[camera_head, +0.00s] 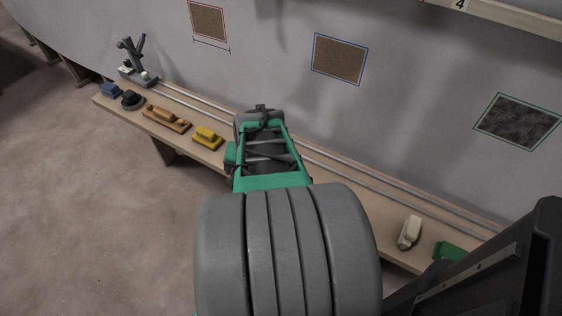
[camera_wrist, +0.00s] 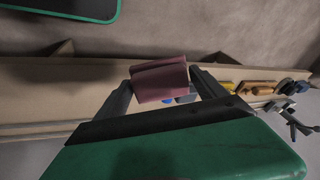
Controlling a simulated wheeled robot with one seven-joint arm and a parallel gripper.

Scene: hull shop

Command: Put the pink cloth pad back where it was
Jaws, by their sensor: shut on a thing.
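The pink cloth pad (camera_wrist: 160,80) shows in the wrist view as a dull pink, folded block. My gripper (camera_wrist: 162,90) is shut on it, with one dark finger at each side. The pad is held over or near the wooden bench (camera_wrist: 100,85); its height above the bench cannot be told. In the head view my own arm covers the middle of the bench (camera_head: 325,185) and hides the pad and the fingertips. No marked place for the pad can be made out.
On the bench's left stand a yellow block (camera_head: 207,138), a wooden sanding block (camera_head: 166,119), a dark round tool (camera_head: 132,100), a blue block (camera_head: 111,90) and a grey stand (camera_head: 135,62). A cream tool (camera_head: 410,232) and a green object (camera_head: 449,252) lie right. Rails (camera_head: 370,180) run along the wall.

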